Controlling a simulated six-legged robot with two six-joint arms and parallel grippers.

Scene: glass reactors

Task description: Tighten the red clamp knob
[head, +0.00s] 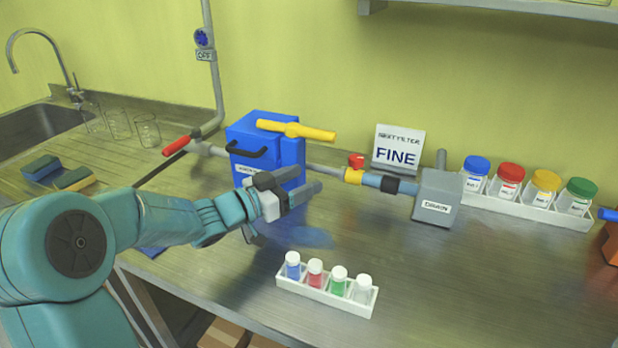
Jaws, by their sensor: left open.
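The small red clamp knob (356,160) sits on top of a yellow clamp (353,176). The clamp is around the pipe joint, between the grey pipe from the blue box and the blue hose with a black band. My left gripper (296,193) is open and empty. It appears in front of the blue box, to the left of the knob and lower in the picture, apart from it. It hides part of the box's lower front. My right gripper is not in view.
The blue box (262,135) has a yellow lever (295,130) on top. A red-handled lever (176,145) is left of it. A grey block (437,197) and a FINE sign (397,150) stand near the clamp. A vial rack (327,296) is in front; steel counter right of it is clear.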

